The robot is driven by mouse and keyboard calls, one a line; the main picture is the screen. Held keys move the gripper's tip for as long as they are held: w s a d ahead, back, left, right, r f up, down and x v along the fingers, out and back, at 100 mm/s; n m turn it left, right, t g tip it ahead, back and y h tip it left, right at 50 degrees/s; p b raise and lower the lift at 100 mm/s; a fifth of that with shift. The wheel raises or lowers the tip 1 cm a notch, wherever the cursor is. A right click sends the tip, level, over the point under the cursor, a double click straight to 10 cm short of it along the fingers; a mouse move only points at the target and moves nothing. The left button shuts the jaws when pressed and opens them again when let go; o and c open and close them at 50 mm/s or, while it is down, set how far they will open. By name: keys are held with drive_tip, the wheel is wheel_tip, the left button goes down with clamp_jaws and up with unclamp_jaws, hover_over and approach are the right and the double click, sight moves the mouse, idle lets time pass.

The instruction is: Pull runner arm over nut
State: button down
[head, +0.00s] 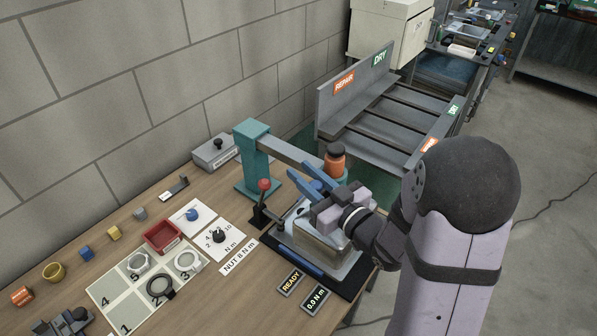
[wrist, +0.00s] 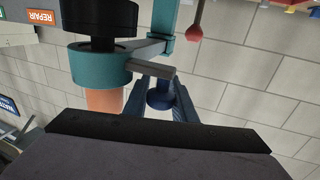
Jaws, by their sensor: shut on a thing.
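The runner arm (head: 290,155) is a grey beam reaching right from a teal post (head: 254,165). At its end is a runner with an orange body and black top (head: 335,158). In the wrist view the runner's teal collar (wrist: 98,66) carries a short grey bar with a blue knob (wrist: 160,96) under it. My gripper (head: 316,182) has its blue fingers on either side of this knob, shut on it. It is above the silver fixture block (head: 318,243). I cannot make out the nut; my gripper and wrist cover part of the fixture.
A lever with a red knob (head: 264,186) stands left of the fixture. READY (head: 290,282) and 0.0 N m displays lie in front. A tray board (head: 130,310) with rings and a red bin (head: 163,237) are left. A grey REPAIR/DRY rack (head: 385,125) stands behind right.

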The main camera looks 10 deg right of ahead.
drive_tip(key=shift+f, duration=0.1)
drive_tip(key=c, duration=1.6)
unclamp_jaws()
drive_tip(key=shift+d, duration=0.1)
drive_tip(key=shift+c, duration=0.2)
drive_tip(key=shift+o, duration=0.9)
drive_tip(key=shift+s+d, duration=0.15)
drive_tip(key=shift+s, duration=0.05)
drive_tip(key=shift+w, duration=0.1)
drive_tip(key=p, duration=0.5)
drive_tip(key=shift+s+d+r, duration=0.15)
drive_tip(key=shift+s+r, duration=0.1)
drive_tip(key=shift+r, duration=0.05)
drive_tip(key=shift+s+p, duration=0.1)
drive_tip(key=shift+p, duration=0.6)
